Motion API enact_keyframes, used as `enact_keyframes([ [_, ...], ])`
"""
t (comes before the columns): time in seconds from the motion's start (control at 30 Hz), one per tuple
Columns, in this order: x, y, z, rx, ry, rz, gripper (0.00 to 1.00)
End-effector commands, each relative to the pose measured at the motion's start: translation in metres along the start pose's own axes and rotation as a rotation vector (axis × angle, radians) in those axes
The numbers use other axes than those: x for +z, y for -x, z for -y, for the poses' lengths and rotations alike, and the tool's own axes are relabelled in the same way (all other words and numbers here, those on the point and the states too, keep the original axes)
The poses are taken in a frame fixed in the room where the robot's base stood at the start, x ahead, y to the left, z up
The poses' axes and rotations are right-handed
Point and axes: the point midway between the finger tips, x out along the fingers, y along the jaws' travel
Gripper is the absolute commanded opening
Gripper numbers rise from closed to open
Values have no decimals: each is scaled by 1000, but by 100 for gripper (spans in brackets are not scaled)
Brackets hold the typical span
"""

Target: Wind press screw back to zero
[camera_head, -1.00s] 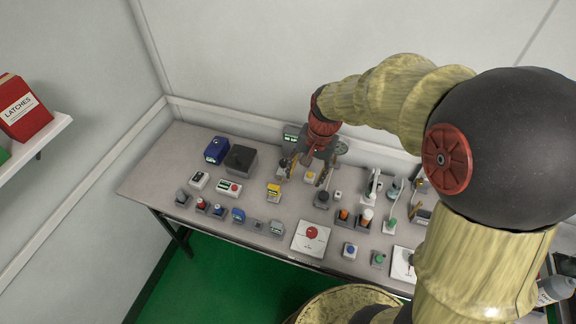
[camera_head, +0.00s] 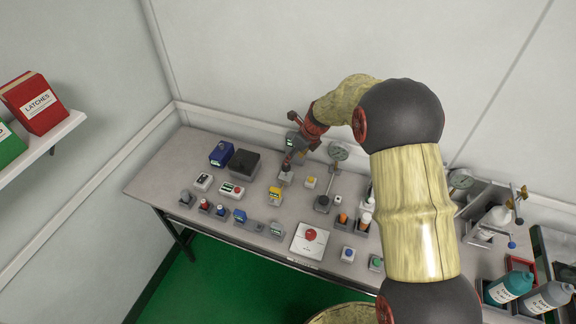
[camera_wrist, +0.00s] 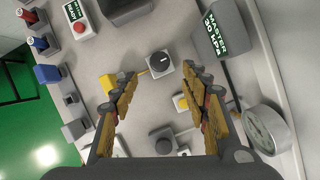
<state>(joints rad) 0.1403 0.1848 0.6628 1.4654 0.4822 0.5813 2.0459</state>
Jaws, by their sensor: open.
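A dark round knob on a small pale block sits below my gripper in the wrist view (camera_wrist: 159,63); I take this to be the press screw (camera_head: 286,175), and a thin yellow mark or bar shows at its left side. My gripper (camera_wrist: 158,75) is open and empty, its two fingers either side of the knob in the picture. I cannot tell how far above it they are.
A round dial gauge (camera_wrist: 268,129) stands near the right finger. Another dark knob (camera_wrist: 162,141), a yellow button (camera_wrist: 181,102) and a yellow device (camera_head: 274,196) are close by. A black box (camera_head: 243,163) stands left. The bench (camera_head: 160,182) is bare at its left end.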

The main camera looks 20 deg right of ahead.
Motion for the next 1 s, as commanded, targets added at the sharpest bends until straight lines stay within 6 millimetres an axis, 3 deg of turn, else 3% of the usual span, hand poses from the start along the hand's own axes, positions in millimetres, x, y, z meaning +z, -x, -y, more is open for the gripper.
enact_keyframes([
  [0.5,-1,-70,-1,1,5,-1,46],
  [0.8,-1,-73,0,0,5,-1,46],
  [1.0,-1,-73,0,0,5,-1,35],
])
